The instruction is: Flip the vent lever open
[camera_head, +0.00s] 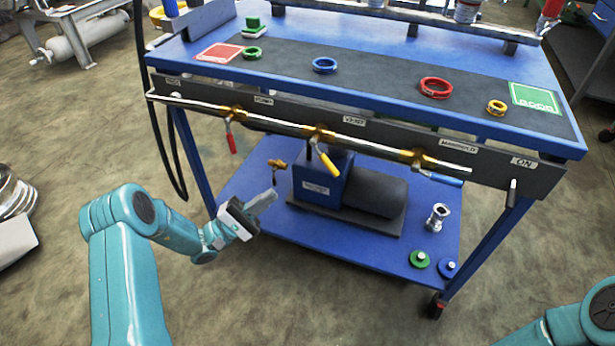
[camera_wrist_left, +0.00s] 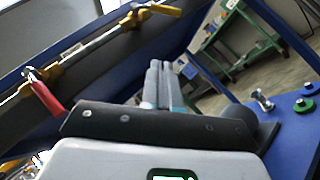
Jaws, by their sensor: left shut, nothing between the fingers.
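A metal pipe along the front of the cart carries several brass valves with coloured levers. The red lever (camera_head: 231,143) hangs down at left, and the yellow lever (camera_head: 329,164) slants down to the right in the middle. The blue lever (camera_head: 440,178) lies nearly along the pipe at right. My left gripper (camera_head: 269,197) is shut and empty, below the pipe, between the red and yellow levers and touching neither. In the left wrist view, the red lever (camera_wrist_left: 46,94) is left of the shut fingers (camera_wrist_left: 163,84).
A blue pump (camera_head: 320,184) with a dark motor (camera_head: 367,195) stands on the lower shelf, right of my left gripper. A small brass fitting (camera_head: 277,164) is just above the gripper. Coloured rings lie on the cart top. Cart legs frame the sides; floor at left is open.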

